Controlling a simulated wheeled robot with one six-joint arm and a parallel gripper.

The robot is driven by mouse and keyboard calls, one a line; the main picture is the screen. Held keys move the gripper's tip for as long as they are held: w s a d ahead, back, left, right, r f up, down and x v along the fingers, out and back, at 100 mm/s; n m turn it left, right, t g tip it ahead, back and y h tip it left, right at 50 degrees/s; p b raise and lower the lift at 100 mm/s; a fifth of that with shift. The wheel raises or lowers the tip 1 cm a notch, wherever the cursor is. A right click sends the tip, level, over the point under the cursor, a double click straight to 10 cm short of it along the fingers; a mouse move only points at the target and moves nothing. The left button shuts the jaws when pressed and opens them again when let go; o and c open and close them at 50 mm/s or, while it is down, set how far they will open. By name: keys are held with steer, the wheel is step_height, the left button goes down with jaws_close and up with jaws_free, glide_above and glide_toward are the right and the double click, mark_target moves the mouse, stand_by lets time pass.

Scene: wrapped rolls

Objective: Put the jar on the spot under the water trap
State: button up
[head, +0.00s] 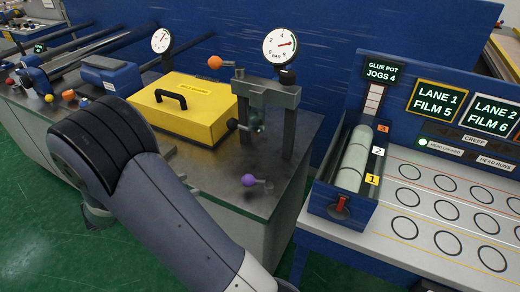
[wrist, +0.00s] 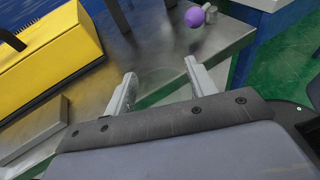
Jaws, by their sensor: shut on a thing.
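My gripper (wrist: 160,70) shows in the wrist view, its two pale fingers held apart around a clear, see-through jar (wrist: 166,84). The jar is so faint that its outline is hard to make out. It is in front of the metal bench edge, with green floor showing behind. The water trap (head: 251,116) hangs from a grey frame beneath a round dial in the head view. The spot under it cannot be made out on the dark bench top (head: 215,168). My gripper and the jar do not show in the head view.
A yellow lidded box (head: 186,107) stands left of the trap frame (head: 290,125). A purple knob (head: 249,180) sticks out near the bench's front edge. An orange knob (head: 215,62) is higher up. A blue rack of white rolls (head: 353,160) is to the right, across a gap.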

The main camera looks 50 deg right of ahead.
steer(key=s+d+b, duration=0.1)
steer(key=d, duration=0.8)
steer(key=s+d+b, duration=0.1)
steer(key=d, duration=0.8)
steer(key=s+d+b, duration=0.1)
steer(key=d, duration=0.8)
steer(key=shift+d, duration=0.25)
steer(key=shift+a, duration=0.1)
steer(key=shift+f, duration=0.1)
steer(key=shift+f+b, duration=0.2)
steer(key=shift+b, duration=0.1)
steer(key=o, duration=1)
steer(key=shift+r, duration=0.2)
steer(key=shift+a+r, duration=0.1)
steer(key=shift+a, duration=0.1)
steer(key=v, duration=1.1)
steer(key=shift+w+a+r, duration=0.1)
steer(key=shift+a+r, duration=0.05)
steer(key=shift+a, duration=0.15)
